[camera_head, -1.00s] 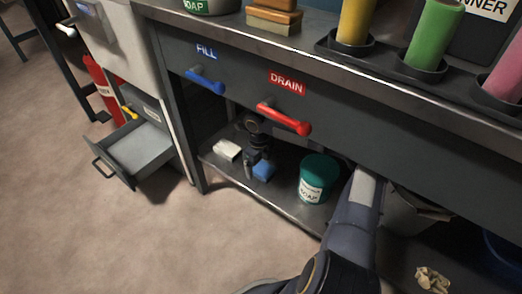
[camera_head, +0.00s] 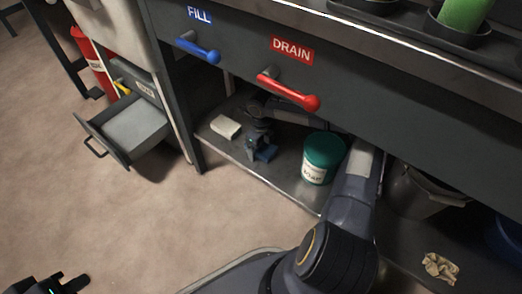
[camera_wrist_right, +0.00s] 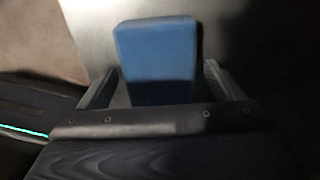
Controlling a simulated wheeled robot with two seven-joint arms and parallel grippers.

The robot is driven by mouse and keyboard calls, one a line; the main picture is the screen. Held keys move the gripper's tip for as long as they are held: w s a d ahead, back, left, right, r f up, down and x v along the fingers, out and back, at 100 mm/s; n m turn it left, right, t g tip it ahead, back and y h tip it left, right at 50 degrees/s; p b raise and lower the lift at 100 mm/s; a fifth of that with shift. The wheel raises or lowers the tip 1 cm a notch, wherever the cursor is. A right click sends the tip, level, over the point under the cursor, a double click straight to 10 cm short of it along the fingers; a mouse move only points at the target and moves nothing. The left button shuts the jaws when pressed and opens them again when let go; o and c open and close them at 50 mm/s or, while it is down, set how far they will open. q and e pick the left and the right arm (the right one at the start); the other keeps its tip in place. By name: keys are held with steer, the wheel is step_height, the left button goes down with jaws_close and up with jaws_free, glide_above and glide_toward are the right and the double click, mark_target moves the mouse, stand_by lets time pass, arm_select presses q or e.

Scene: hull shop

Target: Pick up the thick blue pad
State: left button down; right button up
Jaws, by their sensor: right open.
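The thick blue pad (camera_head: 268,153) lies on the low shelf under the counter, partly hidden by my right gripper (camera_head: 257,155). In the right wrist view the blue pad (camera_wrist_right: 155,50) stands out in front, between the two spread fingers of my right gripper (camera_wrist_right: 162,88). Dark gaps show beside the pad, so the fingers are around it but not closed on it. My left gripper (camera_head: 65,284) is at the bottom left, over the floor and far from the pad. It is cut by the frame edge, and its jaws are unclear.
A white block (camera_head: 225,127) lies left of my right gripper on the shelf (camera_head: 285,178). A green-lidded soap tub (camera_head: 322,158) stands to the right, close to my right arm. The blue fill handle (camera_head: 200,50) and red drain handle (camera_head: 290,94) jut out above. An open drawer (camera_head: 130,132) is at left.

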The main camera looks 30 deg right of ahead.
steer(key=shift+r, duration=0.1)
steer(key=c, duration=1.1)
steer(key=shift+o, duration=0.2)
steer(key=shift+r, duration=0.1)
